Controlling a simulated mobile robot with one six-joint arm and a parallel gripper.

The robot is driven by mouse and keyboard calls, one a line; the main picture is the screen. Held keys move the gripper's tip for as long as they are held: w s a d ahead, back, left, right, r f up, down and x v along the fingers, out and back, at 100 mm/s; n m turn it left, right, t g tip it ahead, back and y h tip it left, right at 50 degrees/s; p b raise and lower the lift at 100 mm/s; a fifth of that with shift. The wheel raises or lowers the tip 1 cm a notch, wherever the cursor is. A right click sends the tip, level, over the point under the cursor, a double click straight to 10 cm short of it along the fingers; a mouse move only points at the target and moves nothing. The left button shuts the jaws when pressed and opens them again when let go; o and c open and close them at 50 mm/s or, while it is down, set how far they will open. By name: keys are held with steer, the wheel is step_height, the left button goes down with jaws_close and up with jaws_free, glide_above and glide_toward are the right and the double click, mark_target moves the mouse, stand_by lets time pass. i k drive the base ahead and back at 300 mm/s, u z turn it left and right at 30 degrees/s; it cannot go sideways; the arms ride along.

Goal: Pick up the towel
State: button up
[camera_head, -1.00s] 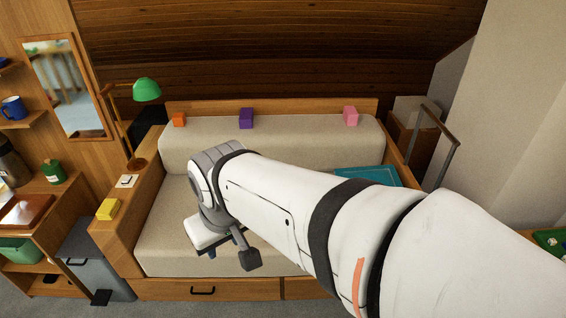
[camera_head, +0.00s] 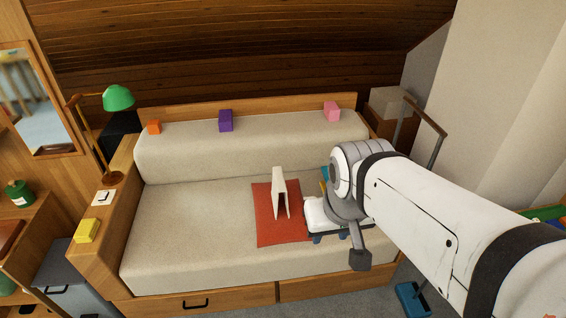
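A red flat cloth or mat (camera_head: 266,222) lies on the sofa seat. A cream, tent-shaped folded piece (camera_head: 279,188) stands on it, open at the bottom; it looks like a folded towel, but I cannot tell for certain. My gripper (camera_head: 329,237) is just right of the cream piece, over the right edge of the red cloth. Blue tips show under its white body, apart from the cream piece in the picture. My wrist hides most of the gripper, so its opening does not show. A sliver of a blue and yellow thing (camera_head: 324,180) shows behind my wrist.
The sofa seat (camera_head: 190,230) is clear on the left.

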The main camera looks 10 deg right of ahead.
mark_target(278, 183)
steer(key=u, duration=0.05)
steer(key=i, duration=1)
steer(key=z, duration=0.05)
